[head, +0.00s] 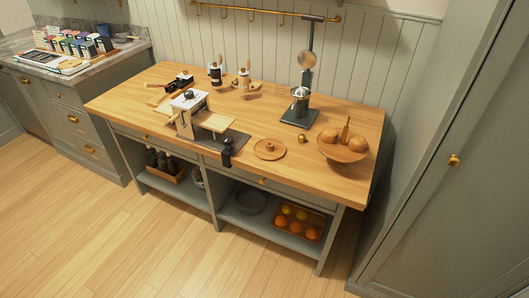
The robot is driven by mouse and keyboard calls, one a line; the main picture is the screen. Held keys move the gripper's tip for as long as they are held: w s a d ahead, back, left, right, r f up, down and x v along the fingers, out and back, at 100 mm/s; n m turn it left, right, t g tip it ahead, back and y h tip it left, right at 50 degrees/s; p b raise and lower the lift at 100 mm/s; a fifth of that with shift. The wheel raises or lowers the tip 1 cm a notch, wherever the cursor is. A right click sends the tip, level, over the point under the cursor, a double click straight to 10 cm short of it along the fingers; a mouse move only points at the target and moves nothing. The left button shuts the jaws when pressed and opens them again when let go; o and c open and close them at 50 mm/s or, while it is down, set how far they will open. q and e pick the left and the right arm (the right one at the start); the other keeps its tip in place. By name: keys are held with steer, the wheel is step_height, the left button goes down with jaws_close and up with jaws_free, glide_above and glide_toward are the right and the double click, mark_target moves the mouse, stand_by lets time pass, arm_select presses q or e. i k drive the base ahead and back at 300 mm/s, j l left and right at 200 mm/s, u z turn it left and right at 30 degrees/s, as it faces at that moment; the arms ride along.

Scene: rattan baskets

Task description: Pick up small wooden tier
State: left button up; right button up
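A small round wooden tier (269,150), a shallow disc with a raised rim and a small knob-like middle, lies flat near the front edge of the wooden table (310,172). To its right stands a larger wooden bowl-like tier (343,155) holding round brown items, with a short upright post in its middle. The two tiers are apart. Neither of my grippers shows in the head view.
A small brass item (302,138) sits between the tiers. A metal press on a dark base (299,116) stands behind. A boxy metal device (188,113), a dark board and a black-handled item (227,152) lie left. A crate of fruit (313,222) is on the shelf below.

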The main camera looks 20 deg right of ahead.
mark_target(267, 149)
steer(key=i+j+z, duration=0.25)
steer(key=i+j, duration=0.2)
steer(key=j, duration=0.3)
steer(key=i+j+z, duration=0.15)
steer(key=j, duration=0.25)
